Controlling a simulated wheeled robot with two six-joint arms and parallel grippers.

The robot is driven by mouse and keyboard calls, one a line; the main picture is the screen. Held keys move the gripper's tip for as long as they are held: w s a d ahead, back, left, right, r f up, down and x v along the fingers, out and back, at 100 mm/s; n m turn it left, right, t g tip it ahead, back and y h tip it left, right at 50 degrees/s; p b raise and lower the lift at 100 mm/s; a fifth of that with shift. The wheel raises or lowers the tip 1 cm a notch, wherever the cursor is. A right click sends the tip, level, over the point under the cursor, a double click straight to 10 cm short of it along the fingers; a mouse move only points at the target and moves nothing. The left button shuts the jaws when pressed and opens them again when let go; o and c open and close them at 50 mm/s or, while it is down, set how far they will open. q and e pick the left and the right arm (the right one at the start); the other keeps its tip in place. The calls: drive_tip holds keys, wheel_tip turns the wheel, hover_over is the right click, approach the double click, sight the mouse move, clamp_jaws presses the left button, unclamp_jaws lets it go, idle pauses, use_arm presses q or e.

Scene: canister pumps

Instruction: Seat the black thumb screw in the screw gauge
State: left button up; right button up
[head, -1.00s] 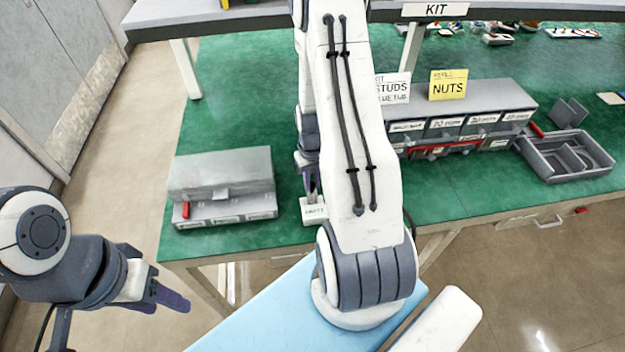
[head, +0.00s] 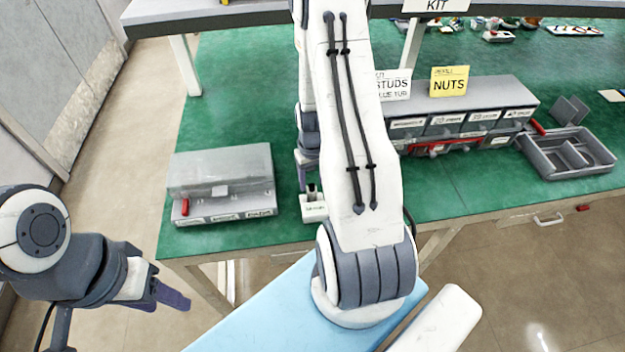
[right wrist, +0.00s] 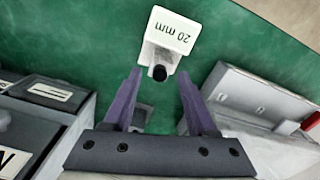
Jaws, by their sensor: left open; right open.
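The screw gauge (right wrist: 172,32) is a white block marked "20 mm" with a grey part at one end; it also shows on the green bench in the head view (head: 314,209). The black thumb screw (right wrist: 159,73) shows as a dark round end at the grey part of the gauge. How deep it sits I cannot tell. My right gripper (right wrist: 160,82) is open, its purple fingers apart on either side of the screw's line, with no visible contact. In the head view it is partly hidden behind my right arm. My left gripper (head: 178,297) is open and empty, away from the bench.
A grey bin box with a clear lid (head: 222,185) stands left of the gauge. A labelled bin rack (head: 462,105) with a "NUTS" card (head: 449,82) stands to the right. A grey divided tray (head: 567,153) lies further right. Green bench is clear behind the gauge.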

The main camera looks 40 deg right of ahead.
wheel_tip(320, 180, up, 10)
drive_tip(key=b, duration=0.1)
drive_tip(key=shift+r, duration=0.1)
idle(0.8)
drive_tip(key=s+a+r+n, duration=0.1)
drive_tip(key=a+r+n, duration=0.25)
drive_tip(key=a, duration=0.65)
drive_tip(key=s+a+r+n, duration=0.15)
drive_tip(key=a+r, duration=0.25)
drive_tip(key=a, duration=0.6)
drive_tip(key=s+a+r+n, duration=0.2)
drive_tip(key=s+a, duration=0.3)
drive_tip(key=s, duration=0.1)
drive_tip(key=s+a+r+n+y, duration=0.1)
drive_tip(key=s+a+r+n, duration=0.1)
drive_tip(key=s+a, duration=0.3)
drive_tip(key=shift+s+a+r+n, duration=0.25)
drive_tip(key=shift+s+a+n, duration=0.15)
drive_tip(key=shift+s+n, duration=0.65)
